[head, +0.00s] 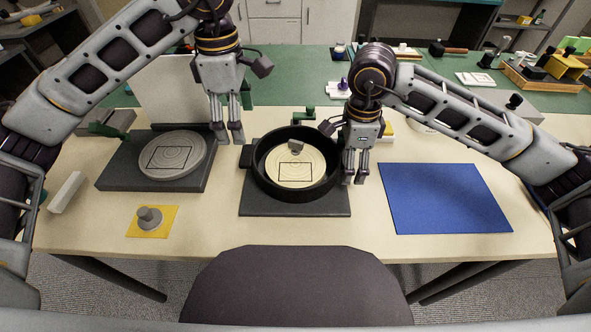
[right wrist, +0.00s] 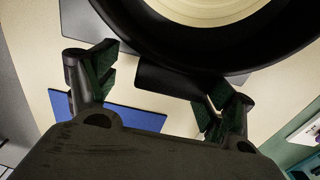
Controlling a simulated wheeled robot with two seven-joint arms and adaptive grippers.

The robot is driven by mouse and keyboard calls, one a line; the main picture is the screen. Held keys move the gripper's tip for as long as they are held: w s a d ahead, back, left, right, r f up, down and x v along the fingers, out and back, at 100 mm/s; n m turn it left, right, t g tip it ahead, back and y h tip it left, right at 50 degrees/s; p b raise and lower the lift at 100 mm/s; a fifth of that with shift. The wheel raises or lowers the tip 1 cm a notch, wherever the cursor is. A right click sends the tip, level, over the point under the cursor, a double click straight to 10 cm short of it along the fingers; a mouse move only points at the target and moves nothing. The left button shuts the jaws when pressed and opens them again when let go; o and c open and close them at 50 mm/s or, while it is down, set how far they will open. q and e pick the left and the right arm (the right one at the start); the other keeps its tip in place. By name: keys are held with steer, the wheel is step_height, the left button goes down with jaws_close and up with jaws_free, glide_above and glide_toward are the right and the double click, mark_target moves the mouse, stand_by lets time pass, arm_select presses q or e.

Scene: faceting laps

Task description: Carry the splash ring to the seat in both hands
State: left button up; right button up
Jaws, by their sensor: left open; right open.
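The black splash ring (head: 262,181) stands on the dark square base in the middle of the table, around a cream disc (head: 290,179) with a small grey piece on it. A short black lug (head: 246,157) sticks out on its left side. My left gripper (head: 230,139) is open and empty, just behind and left of that lug. My right gripper (head: 355,181) is open at the ring's right side. In the right wrist view, the ring (right wrist: 215,55) curves across the top, and a dark lug (right wrist: 175,84) reaches between the open fingers; contact is unclear.
A grey disc (head: 168,155) lies on another dark base (head: 119,179) to the left. A yellow pad (head: 164,228) with a grey knob (head: 149,217) is in front. A blue mat (head: 447,199) lies flat at right. A white panel stands behind my left gripper.

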steer(key=shift+r, duration=0.1)
step_height(320, 180, up, 12)
stand_by(0.8)
stand_by(0.6)
step_height(320, 180, up, 9)
steer(key=p, duration=0.9)
steer(key=shift+r+p, duration=0.4)
steer(key=shift+p, duration=0.15)
